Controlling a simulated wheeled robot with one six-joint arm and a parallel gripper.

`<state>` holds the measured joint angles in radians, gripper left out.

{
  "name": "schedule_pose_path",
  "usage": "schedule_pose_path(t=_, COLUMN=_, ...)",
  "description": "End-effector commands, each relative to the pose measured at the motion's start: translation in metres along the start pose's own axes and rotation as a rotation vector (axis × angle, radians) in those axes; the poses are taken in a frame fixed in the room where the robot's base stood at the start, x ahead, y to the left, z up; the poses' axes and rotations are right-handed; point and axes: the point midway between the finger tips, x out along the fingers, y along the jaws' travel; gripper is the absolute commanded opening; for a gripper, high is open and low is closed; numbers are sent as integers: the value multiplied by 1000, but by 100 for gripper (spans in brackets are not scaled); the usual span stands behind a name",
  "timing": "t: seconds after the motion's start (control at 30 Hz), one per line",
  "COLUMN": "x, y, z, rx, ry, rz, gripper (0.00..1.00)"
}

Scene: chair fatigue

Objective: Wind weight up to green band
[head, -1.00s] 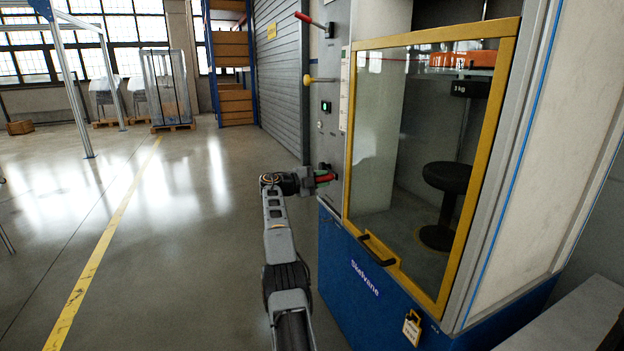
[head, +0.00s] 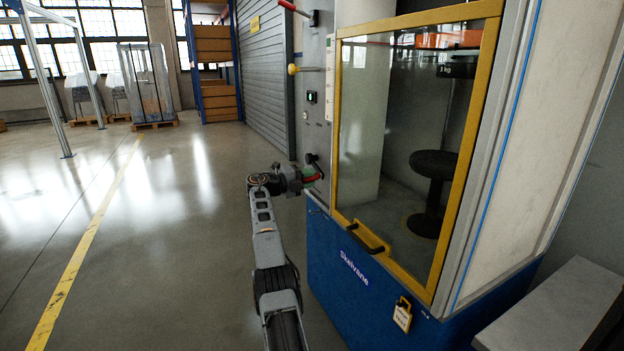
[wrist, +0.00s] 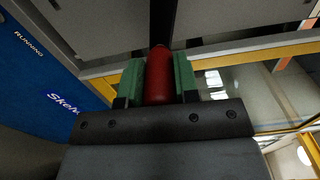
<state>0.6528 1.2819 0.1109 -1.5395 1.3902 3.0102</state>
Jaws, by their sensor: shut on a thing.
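The crank (head: 311,158) is on the machine's grey front panel, left of the glass door. My gripper (head: 313,178) is shut on its red handle, just below the hub. In the wrist view the red handle (wrist: 158,78) sits between the green finger pads of my gripper (wrist: 159,85). The dark weight (head: 457,70) hangs high behind the glass, just under an orange part (head: 448,40) and above the black round stool (head: 434,164).
A grey bench (head: 555,310) stands at right.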

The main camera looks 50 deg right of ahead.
Motion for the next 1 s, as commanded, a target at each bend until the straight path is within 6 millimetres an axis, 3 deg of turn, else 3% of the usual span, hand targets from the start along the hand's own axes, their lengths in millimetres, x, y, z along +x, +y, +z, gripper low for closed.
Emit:
schedule_pose_path(t=0.2, x=0, y=6, z=0, rx=-7, ry=6, rz=7, gripper=0)
schedule_pose_path(t=0.23, x=0, y=6, z=0, rx=-7, ry=6, rz=7, gripper=30)
schedule_pose_path(t=0.5, x=0, y=3, z=0, rx=-5, ry=5, rz=4, gripper=54)
schedule_pose_path(t=0.77, x=-2, y=2, z=0, rx=-3, ry=2, rz=2, gripper=54)
schedule_pose_path(t=1.0, x=-33, y=6, z=0, rx=0, ry=-1, rz=2, gripper=54)
